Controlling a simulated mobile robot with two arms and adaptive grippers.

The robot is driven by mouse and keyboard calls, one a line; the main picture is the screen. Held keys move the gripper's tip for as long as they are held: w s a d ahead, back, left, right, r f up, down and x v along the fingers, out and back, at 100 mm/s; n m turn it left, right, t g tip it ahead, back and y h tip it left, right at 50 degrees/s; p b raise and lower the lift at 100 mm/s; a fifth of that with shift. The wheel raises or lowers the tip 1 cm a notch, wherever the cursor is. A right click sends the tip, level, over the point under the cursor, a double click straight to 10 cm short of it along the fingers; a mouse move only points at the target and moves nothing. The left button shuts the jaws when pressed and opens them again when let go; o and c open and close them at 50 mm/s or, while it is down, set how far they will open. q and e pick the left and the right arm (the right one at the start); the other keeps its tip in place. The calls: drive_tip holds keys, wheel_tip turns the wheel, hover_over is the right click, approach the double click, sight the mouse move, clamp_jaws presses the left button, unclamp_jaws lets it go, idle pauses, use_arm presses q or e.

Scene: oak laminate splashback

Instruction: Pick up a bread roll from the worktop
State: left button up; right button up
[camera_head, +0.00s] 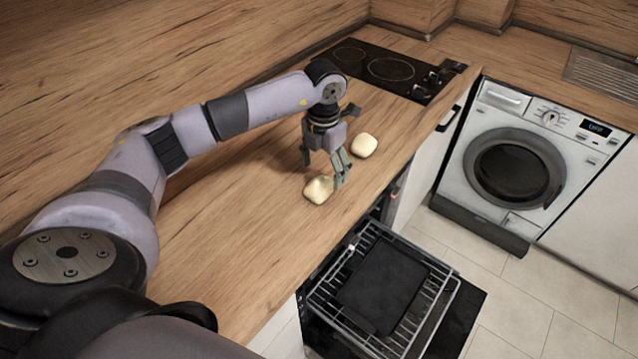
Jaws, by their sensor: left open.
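Two pale bread rolls are on the wooden worktop (215,245). The nearer bread roll (317,190) sits just below my left gripper (322,168), close to the worktop's front edge. The farther bread roll (364,145) sits to the right of the gripper, toward the hob. My left gripper points down with its fingers apart, and nothing shows between them. One finger overlaps the right side of the nearer roll in the picture; I cannot tell whether it touches. My right gripper is not in view.
A black hob (390,70) is set in the worktop behind the rolls. An open oven door with a wire rack (440,300) and dark tray (383,285) juts out below the front edge. A washing machine (515,165) stands at the right. The worktop left of the rolls is clear.

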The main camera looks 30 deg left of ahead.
sight(319, 180)
use_arm(q)
drive_tip(key=shift+s+f, duration=0.1)
drive_tip(key=shift+f, duration=0.3)
drive_tip(key=f+p, duration=0.1)
drive_tip(key=f, duration=0.2)
drive_tip(key=f+p, duration=0.1)
drive_tip(key=shift+s+a+f+p, duration=0.2)
drive_tip(key=shift+s+a+p, duration=0.05)
drive_tip(key=shift+a+p, duration=0.1)
drive_tip(key=shift+f, duration=0.25)
drive_tip(key=shift+c, duration=1.1)
drive_tip(key=c, duration=0.9)
drive_tip(key=shift+c, duration=0.7)
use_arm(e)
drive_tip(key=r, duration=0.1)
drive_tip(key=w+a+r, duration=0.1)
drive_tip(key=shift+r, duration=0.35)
use_arm(q)
drive_tip(key=shift+r, duration=0.1)
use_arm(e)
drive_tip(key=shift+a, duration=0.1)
